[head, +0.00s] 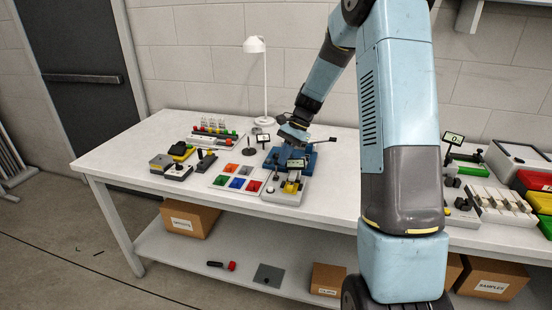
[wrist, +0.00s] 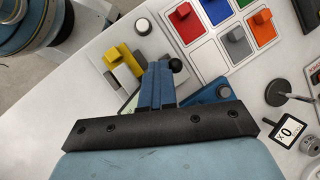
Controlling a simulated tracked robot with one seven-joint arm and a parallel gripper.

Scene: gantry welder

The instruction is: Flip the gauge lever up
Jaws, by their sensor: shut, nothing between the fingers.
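A blue fixture (head: 309,160) stands mid-table, and it also shows in the wrist view (wrist: 213,95). A small display (head: 297,163) stands in front of the fixture. My gripper (head: 290,142) is low over the fixture; its arm hides part of it. In the wrist view my gripper (wrist: 157,68) is shut with nothing in it, close to a black ball knob (wrist: 176,65). I cannot tell whether they touch. The gripper hides much of the fixture there.
A grey unit with a yellow block (head: 291,187) and white knob stands in front. Coloured switches on a white panel (head: 224,183) lie left. A small stand (head: 250,150) and white lamp (head: 265,80) are behind. Trays (head: 530,185) crowd the right end.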

